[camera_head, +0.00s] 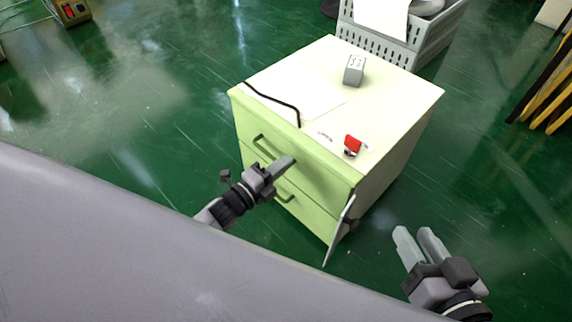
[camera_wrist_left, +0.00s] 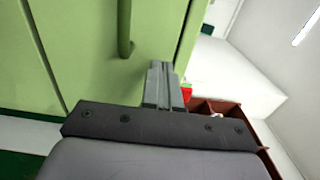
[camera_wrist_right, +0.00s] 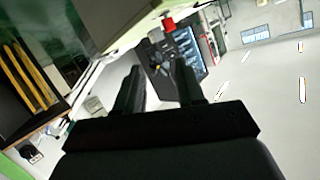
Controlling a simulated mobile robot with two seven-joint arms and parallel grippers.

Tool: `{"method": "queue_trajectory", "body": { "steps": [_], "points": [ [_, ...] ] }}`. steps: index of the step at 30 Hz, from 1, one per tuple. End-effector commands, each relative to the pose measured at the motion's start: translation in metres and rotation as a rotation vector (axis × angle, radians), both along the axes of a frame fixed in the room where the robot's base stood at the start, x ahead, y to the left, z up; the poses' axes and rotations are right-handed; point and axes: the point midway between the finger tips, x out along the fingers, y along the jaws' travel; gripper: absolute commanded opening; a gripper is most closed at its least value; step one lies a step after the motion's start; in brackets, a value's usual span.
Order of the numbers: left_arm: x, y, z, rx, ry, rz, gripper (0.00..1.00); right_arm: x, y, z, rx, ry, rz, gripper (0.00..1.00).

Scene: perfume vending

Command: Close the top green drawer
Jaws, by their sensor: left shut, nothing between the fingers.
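The light green drawer cabinet (camera_head: 390,125) stands on the green floor in the head view. Its top drawer (camera_head: 310,178) has a green bar handle (camera_head: 266,147), and its front looks about flush with the cabinet, though I cannot tell if a small gap remains. The handle also shows in the left wrist view (camera_wrist_left: 125,30). My left gripper (camera_head: 290,160) is shut and empty, its fingertips at the top drawer's front, right beside the handle; I cannot tell if they touch. My right gripper (camera_head: 420,235) is open and empty, right of the cabinet.
On the cabinet top are a grey block (camera_head: 354,70), a small red item (camera_head: 352,144), a dark cable (camera_head: 275,100) and a pale sheet. A lower drawer handle (camera_head: 284,192) sits below. A grey crate (camera_head: 400,40) stands behind.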

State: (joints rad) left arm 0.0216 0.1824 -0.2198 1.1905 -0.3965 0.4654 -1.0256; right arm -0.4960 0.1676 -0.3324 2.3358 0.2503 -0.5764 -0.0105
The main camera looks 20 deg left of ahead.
Motion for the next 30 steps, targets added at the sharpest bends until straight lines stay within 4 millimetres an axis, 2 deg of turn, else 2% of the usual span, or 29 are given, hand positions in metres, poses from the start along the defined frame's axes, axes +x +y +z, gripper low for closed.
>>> {"method": "queue_trajectory", "body": {
  "steps": [2, 3, 9, 15, 21, 30],
  "points": [
    [-0.001, 0.005, 0.0, 0.002, -0.001, -0.001, 0.0, 0.0, 0.0, 0.001, 0.001, -0.002, 0.0, 0.38],
    [-0.009, 0.008, 0.002, 0.002, 0.002, 0.0, 0.0, -0.001, 0.0, 0.006, 0.005, 0.003, 0.001, 0.38],
    [-0.05, 0.025, 0.002, 0.0, 0.003, -0.001, 0.0, 0.002, 0.01, 0.007, 0.058, 0.068, 0.019, 0.38],
    [-0.08, 0.038, 0.001, 0.0, 0.001, 0.0, 0.0, 0.002, 0.009, 0.007, 0.05, 0.084, 0.015, 0.38],
    [-0.093, 0.043, 0.001, 0.001, -0.001, -0.001, 0.0, 0.001, 0.006, 0.006, 0.03, 0.083, 0.006, 0.38],
    [-0.094, 0.044, 0.0, 0.001, -0.001, -0.001, 0.0, 0.001, 0.005, 0.005, 0.026, 0.082, 0.006, 0.38]
  ]
}}
